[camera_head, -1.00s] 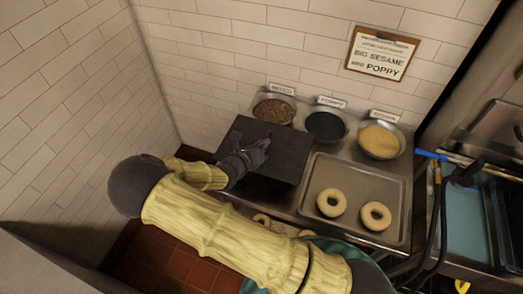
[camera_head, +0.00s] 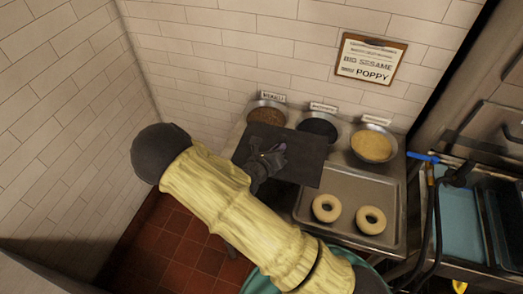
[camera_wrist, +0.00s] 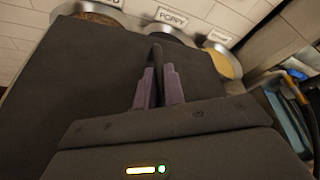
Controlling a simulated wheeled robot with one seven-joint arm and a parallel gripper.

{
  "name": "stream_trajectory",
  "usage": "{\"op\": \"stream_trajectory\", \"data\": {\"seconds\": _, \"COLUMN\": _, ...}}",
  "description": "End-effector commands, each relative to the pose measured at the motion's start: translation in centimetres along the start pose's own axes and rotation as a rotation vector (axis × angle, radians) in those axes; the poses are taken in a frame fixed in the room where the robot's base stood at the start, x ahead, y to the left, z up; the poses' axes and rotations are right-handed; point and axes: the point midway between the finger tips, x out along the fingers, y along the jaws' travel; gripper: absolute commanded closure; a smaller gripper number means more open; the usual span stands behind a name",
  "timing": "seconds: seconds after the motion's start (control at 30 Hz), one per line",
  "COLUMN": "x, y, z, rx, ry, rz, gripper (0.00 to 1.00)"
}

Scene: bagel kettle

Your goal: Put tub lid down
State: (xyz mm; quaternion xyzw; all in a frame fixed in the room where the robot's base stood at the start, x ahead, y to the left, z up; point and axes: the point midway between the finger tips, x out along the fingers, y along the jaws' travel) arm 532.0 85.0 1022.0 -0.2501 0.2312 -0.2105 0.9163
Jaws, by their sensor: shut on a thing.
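The tub lid (camera_head: 304,150) is a flat dark rectangular sheet. In the head view it is held above the counter, in front of the seed bowls, and its right part overlaps the back left of the metal tray. My gripper (camera_head: 272,160) is over the lid and shut on it. In the wrist view the lid (camera_wrist: 75,85) fills much of the picture, and the purple fingertips (camera_wrist: 160,88) close on a dark upright handle (camera_wrist: 156,55) in its middle. The lid hides part of the counter and the fronts of the bowls.
Three seed bowls stand along the wall: brown mix (camera_head: 267,114), black poppy (camera_head: 318,129) and pale sesame (camera_head: 372,146). A metal tray (camera_head: 345,181) holds two bagels (camera_head: 326,208). A fryer-like basin (camera_head: 453,217) with hoses is at right. Red floor tiles (camera_head: 178,240) show at left.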

Motion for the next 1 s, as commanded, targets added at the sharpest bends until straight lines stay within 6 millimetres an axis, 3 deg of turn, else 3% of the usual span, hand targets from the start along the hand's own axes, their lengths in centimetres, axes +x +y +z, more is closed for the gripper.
{"op": "stream_trajectory", "data": {"seconds": 0.1, "x": 1.3, "y": -3.2, "z": -1.4, "rx": -0.008, "ry": -0.010, "rz": 0.019, "gripper": 1.00}}
{"op": "stream_trajectory", "data": {"seconds": 0.3, "x": 2.0, "y": -6.7, "z": -4.1, "rx": -0.046, "ry": -0.071, "rz": 0.107, "gripper": 1.00}}
{"op": "stream_trajectory", "data": {"seconds": 0.5, "x": 1.0, "y": -7.5, "z": -5.8, "rx": -0.075, "ry": -0.128, "rz": 0.184, "gripper": 1.00}}
{"op": "stream_trajectory", "data": {"seconds": 1.0, "x": 0.7, "y": -7.6, "z": -5.9, "rx": -0.081, "ry": -0.144, "rz": 0.196, "gripper": 1.00}}
